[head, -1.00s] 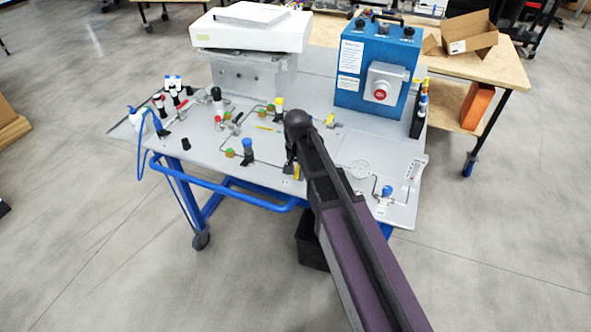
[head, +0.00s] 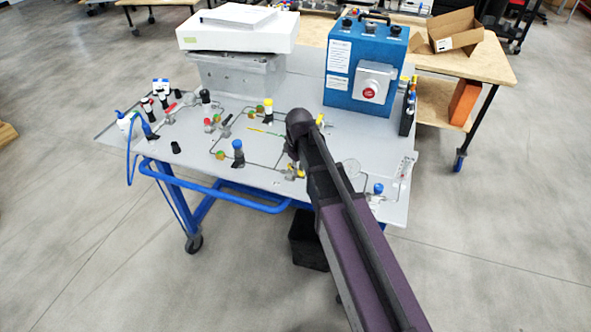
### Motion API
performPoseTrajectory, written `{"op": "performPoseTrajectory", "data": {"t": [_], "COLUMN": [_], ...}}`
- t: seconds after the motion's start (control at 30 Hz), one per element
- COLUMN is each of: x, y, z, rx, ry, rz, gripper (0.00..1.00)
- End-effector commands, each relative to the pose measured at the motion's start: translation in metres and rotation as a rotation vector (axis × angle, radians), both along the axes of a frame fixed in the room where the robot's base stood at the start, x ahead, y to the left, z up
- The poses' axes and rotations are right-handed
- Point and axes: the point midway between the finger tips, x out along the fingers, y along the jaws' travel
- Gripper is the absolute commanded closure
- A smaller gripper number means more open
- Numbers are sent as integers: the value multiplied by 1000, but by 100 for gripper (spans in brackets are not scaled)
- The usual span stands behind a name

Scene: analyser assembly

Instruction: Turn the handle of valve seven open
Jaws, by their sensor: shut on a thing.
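My gripper (head: 292,150) is partly in view, dark and small, below the wrist at the end of my purple and black arm. It is low over the front middle of the grey bench panel (head: 200,150). It is shut at a valve there. A yellow piece (head: 297,171), perhaps that valve's handle, shows just under it. The fingertips and what lies between them are mostly hidden. I cannot read any valve number, so I cannot confirm which one is valve seven, nor its handle's angle.
A blue-capped fitting (head: 238,149) stands left of my gripper and another (head: 378,188) right of it. A blue control box (head: 362,65) with a red button and a white instrument (head: 237,28) stand at the back.

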Motion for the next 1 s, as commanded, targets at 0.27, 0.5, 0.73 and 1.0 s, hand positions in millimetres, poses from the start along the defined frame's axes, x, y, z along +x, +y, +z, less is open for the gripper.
{"op": "performPoseTrajectory", "data": {"t": [0.27, 0.5, 0.73, 1.0], "x": [7, 13, 16, 16], "y": [-7, -11, -12, -12], "z": [0, 0, 0, 0], "rx": [-1, -2, -2, -1], "ry": [3, 3, 3, 2], "rz": [255, 419, 500, 519], "gripper": [100, 100, 100, 100]}}
